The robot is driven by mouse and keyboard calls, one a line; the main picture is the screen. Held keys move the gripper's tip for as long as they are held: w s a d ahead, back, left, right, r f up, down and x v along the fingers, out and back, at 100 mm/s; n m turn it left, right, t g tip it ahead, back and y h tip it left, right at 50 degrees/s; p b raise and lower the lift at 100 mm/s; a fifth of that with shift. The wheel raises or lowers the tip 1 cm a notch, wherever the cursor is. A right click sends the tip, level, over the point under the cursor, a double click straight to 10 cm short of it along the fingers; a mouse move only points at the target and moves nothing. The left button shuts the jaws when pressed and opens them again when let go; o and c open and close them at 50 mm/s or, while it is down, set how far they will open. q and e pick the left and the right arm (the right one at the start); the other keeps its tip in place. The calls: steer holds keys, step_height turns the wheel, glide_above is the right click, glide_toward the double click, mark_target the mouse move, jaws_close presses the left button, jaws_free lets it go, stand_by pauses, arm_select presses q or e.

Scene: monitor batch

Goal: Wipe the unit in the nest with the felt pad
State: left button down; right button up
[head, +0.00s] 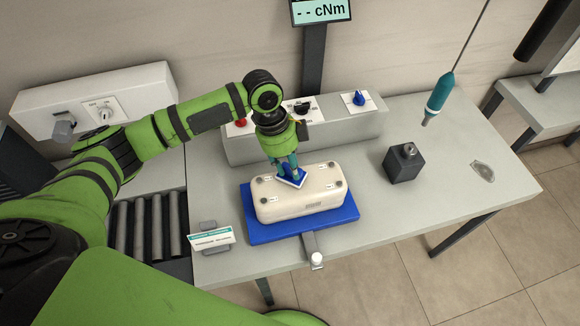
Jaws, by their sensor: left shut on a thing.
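The unit (322,195) is a cream-white box with rounded edges and dark spots near its corners. It lies in the blue nest (270,230) on the grey bench. My left gripper (287,170) points down over the unit's left part and is shut on the felt pad (293,180), which looks blue with a white edge. The pad is at the unit's top face near its back left; I cannot tell whether it touches. My right gripper is not in view.
A grey control box (347,127) with knobs stands behind the nest. A lever (314,250) sits at the nest's front. A small sign (212,240) stands at left. A dark block (403,163) and a hanging teal screwdriver (439,95) are at right. Rollers (156,225) lie left of the bench.

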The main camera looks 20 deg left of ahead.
arm_select(q)
steer(key=shift+s+d+p, duration=0.4)
steer(key=shift+s+p, duration=0.3)
steer(key=shift+p, duration=0.15)
steer(key=shift+s+d, duration=0.2)
steer(key=shift+s, duration=0.1)
steer(key=shift+s+d+r+p, duration=0.15)
steer(key=shift+s+d+p, duration=0.4)
steer(key=shift+p, duration=0.4)
steer(key=shift+s, duration=0.2)
step_height(320, 180, up, 3)
steer(key=p, duration=0.2)
steer(key=shift+w+f+p, duration=0.1)
steer(key=shift+f+p, duration=0.1)
steer(key=shift+p, duration=0.2)
steer(key=shift+d+v, duration=0.25)
steer(key=shift+v, duration=0.8)
steer(key=shift+d+v, duration=0.25)
steer(key=shift+v, duration=0.85)
steer(key=shift+r, duration=0.1)
